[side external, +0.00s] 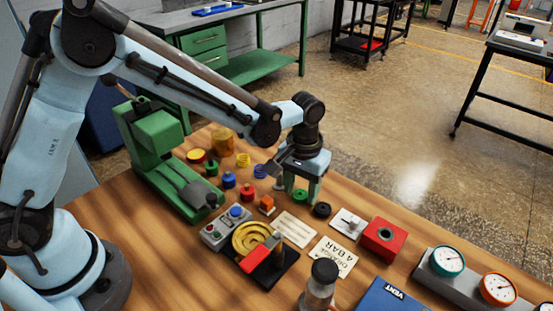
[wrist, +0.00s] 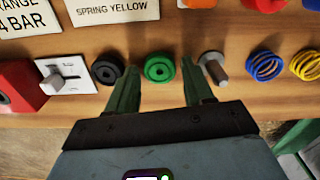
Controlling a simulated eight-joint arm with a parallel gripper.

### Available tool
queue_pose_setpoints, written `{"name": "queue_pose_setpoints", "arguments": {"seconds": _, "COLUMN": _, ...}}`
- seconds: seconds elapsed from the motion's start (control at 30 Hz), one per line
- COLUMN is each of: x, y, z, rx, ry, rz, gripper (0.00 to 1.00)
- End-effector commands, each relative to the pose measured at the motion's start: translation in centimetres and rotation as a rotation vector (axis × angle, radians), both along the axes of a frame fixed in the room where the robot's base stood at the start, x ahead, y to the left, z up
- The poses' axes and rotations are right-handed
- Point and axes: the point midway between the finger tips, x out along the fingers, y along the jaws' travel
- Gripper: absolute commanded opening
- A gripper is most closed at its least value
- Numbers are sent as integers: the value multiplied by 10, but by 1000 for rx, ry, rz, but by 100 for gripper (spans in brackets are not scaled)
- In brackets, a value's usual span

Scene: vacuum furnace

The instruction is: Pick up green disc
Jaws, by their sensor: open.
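The green disc (wrist: 159,68) is a small ring with a centre hole, lying flat on the wooden table. It shows in the wrist view between the tips of my two green fingers. My gripper (wrist: 161,76) is open, one finger on each side of the disc, with a visible gap on both sides. In the side external view my gripper (side external: 300,188) points down at the table, and the green disc (side external: 299,196) shows between its fingers. I cannot tell the exact height of the fingertips.
A black disc (wrist: 107,69) lies close beside the left finger in the wrist view. A metal bolt (wrist: 215,67) lies close to the right finger. Blue spring (wrist: 265,66), yellow spring (wrist: 305,65), switch plate (wrist: 66,77) and red box (side external: 383,240) are in the same row.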

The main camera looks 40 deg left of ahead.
Motion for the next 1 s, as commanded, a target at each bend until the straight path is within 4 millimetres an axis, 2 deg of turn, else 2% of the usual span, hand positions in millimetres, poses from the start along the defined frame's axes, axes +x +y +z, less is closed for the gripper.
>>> {"name": "queue_pose_setpoints", "arguments": {"seconds": 0.23, "x": 0, "y": 0, "z": -1, "rx": 0, "ry": 0, "rz": 0, "gripper": 50}}
{"name": "queue_pose_setpoints", "arguments": {"seconds": 0.5, "x": 0, "y": 0, "z": -1, "rx": 0, "ry": 0, "rz": 0, "gripper": 9}}
{"name": "queue_pose_setpoints", "arguments": {"seconds": 0.83, "x": 0, "y": 0, "z": 2, "rx": 0, "ry": 0, "rz": 0, "gripper": 9}}
{"name": "queue_pose_setpoints", "arguments": {"seconds": 1.0, "x": 0, "y": 0, "z": 17, "rx": 0, "ry": 0, "rz": 0, "gripper": 9}}
